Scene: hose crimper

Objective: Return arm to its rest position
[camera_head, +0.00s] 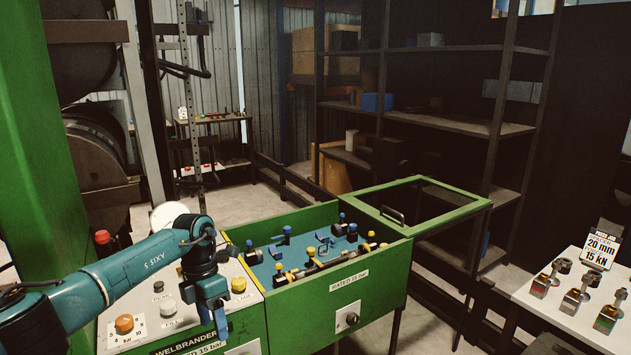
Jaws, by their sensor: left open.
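My left arm (140,275) comes in from the left, teal with dark joints, and reaches over the control panel (255,295). My left gripper (217,318) points down at the panel's front right part, near the yellow button (238,285). It is open and I see nothing held in it. Whether its fingertips touch the panel I cannot tell. My right gripper is not in view.
A green bin (370,305) with blue and yellow fittings stands right of the panel, beside a green-framed lid (465,210) with a handle. A white table (530,290) with several metal parts and a sign (602,244) is at the right. Dark shelves stand behind.

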